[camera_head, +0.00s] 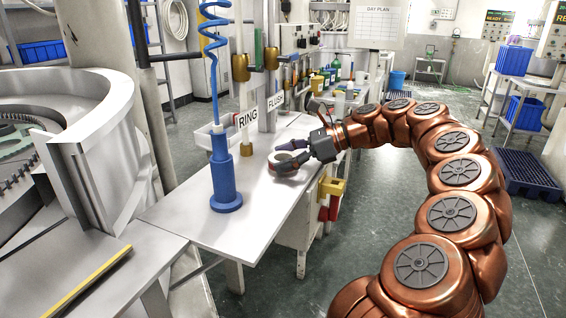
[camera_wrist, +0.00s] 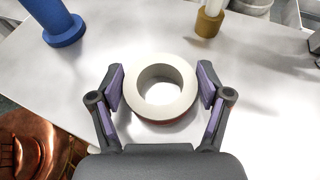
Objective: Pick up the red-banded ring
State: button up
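The ring (camera_wrist: 160,112) is pale and thick-walled with a round hole. A strip of dark red shows low on its near side in the wrist view. It lies flat on the light grey bench top (camera_head: 228,238), and it also shows in the head view (camera_head: 283,170), partly covered by my fingers. My gripper (camera_wrist: 160,85) is open around the ring, one purple-padded finger on each side. Narrow gaps seem to remain between pads and ring. The gripper also shows in the head view (camera_head: 287,158).
A blue post (camera_head: 225,180) with a coiled hose stands left of the ring. A brass-coloured fitting (camera_wrist: 208,22) is beyond it. A large round machine (camera_head: 100,150) stands at far left.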

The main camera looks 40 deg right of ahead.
jog(key=c, duration=1)
